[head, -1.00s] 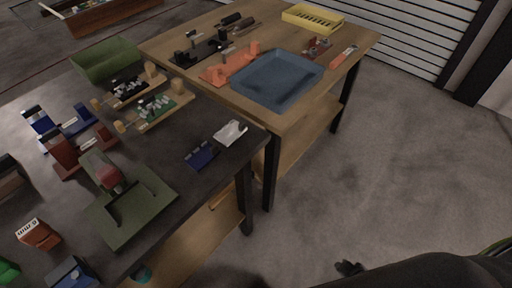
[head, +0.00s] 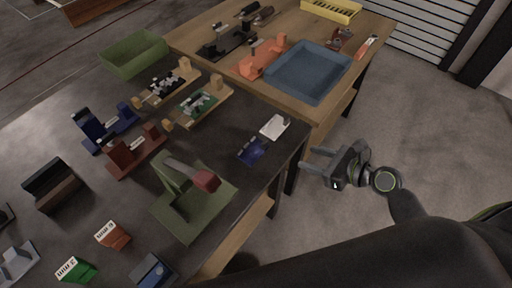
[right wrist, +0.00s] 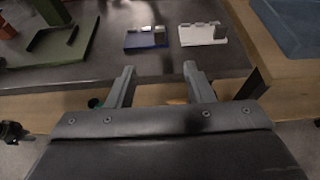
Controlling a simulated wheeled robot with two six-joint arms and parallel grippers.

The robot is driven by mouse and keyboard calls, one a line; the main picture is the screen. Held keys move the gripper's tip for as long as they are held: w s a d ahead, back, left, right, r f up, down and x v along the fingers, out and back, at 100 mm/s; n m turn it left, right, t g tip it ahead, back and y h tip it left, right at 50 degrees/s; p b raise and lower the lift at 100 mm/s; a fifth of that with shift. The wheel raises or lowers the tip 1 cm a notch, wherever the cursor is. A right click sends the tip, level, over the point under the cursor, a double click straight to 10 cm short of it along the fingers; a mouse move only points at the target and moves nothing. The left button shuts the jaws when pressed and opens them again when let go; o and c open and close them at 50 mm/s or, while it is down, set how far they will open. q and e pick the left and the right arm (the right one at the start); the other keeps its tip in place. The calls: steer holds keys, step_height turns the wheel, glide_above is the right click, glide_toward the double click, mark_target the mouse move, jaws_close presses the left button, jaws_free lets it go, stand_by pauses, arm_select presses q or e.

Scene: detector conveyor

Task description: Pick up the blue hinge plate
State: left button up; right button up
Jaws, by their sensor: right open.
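The blue hinge plate (head: 251,151) lies flat near the right edge of the dark table, just left of a white hinge plate (head: 274,127). In the right wrist view the blue hinge plate (right wrist: 146,38) is ahead and slightly left of centre, with the white one (right wrist: 203,33) to its right. My right gripper (head: 306,160) is open and empty, off the table's right edge, with its fingers pointing left towards the plates. Its fingertips also show in the right wrist view (right wrist: 159,70), short of both plates. My left gripper is not in view.
A green press with a red handle (head: 190,200) stands left of the blue plate. A wooden table with a blue tray (head: 308,71) adjoins behind. The dark table's edge (head: 285,170) lies between gripper and plates. Several fixtures stand farther left.

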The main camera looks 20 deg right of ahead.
glide_toward(266, 144)
steer(key=p+x, duration=0.1)
steer(key=x, duration=0.4)
steer(key=shift+w+d+f, duration=0.1)
steer(key=shift+d, duration=0.1)
steer(key=x, duration=0.4)
steer(key=shift+a+p, duration=0.2)
steer(key=shift+p, duration=0.1)
steer(key=shift+w+a+f, duration=0.25)
steer(key=shift+w, duration=0.2)
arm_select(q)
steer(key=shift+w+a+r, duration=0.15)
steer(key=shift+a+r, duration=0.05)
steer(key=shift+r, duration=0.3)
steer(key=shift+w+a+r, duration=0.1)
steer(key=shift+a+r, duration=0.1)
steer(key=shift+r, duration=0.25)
arm_select(e)
steer(key=shift+c, duration=0.5)
jaws_close()
